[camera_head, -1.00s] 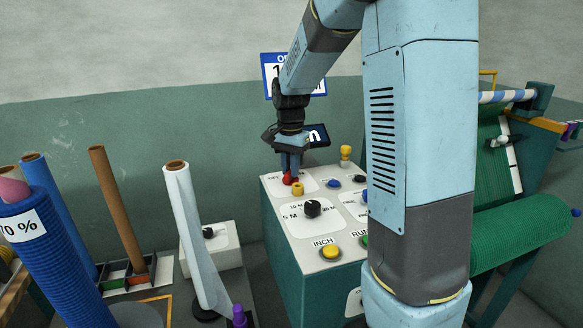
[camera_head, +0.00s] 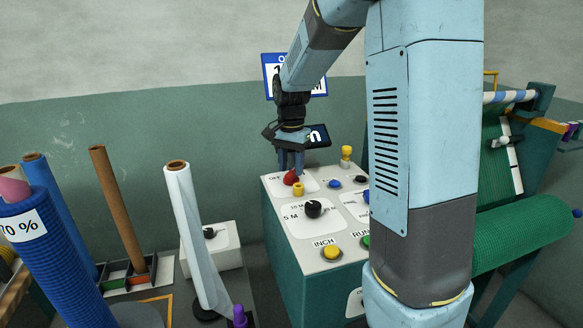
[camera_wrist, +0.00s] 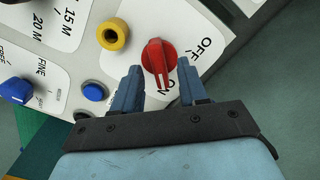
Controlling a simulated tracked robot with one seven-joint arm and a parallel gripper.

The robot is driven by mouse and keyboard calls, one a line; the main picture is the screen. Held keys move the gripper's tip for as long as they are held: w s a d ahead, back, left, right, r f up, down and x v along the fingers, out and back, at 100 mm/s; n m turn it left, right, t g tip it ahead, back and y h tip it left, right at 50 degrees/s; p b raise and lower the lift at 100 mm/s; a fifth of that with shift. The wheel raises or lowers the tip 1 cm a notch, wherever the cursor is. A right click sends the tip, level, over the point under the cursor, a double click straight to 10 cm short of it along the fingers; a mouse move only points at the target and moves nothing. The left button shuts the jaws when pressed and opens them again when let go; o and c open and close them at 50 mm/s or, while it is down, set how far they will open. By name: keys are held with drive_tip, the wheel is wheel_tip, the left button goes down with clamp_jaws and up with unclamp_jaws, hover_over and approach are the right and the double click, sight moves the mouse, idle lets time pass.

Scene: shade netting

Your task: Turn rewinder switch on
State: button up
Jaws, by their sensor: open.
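The rewinder switch is a red rotary knob (camera_wrist: 157,62) on the white panel, with OFF and ON printed beside it in the wrist view. Its raised grip points toward the ON print at its lower side. In the head view the red knob (camera_head: 291,178) is at the panel's back left corner, partly hidden by my fingers. My gripper (camera_wrist: 160,80) is open, pointing down at the panel, with one finger on each side of the knob. There seems to be a gap between fingers and knob. In the head view my gripper (camera_head: 290,168) is over the knob.
A yellow knob (camera_wrist: 113,35) and a blue button (camera_wrist: 94,92) sit close to the red knob. A black dial (camera_head: 313,208) and a yellow INCH button (camera_head: 331,252) are nearer on the panel (camera_head: 290,228).

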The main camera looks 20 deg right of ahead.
sight(292, 172)
wheel_tip(292, 172, up, 13)
idle(0.4)
drive_tip(key=shift+f, duration=0.1)
drive_tip(key=s+f+n+t, duration=0.1)
drive_tip(key=s+n+t, duration=0.4)
drive_tip(key=s, duration=2.2)
drive_tip(key=shift+d+f+n+t, duration=0.2)
drive_tip(key=shift+n+t, duration=0.1)
drive_tip(key=shift+n, duration=1.8)
drive_tip(key=shift+s, duration=0.1)
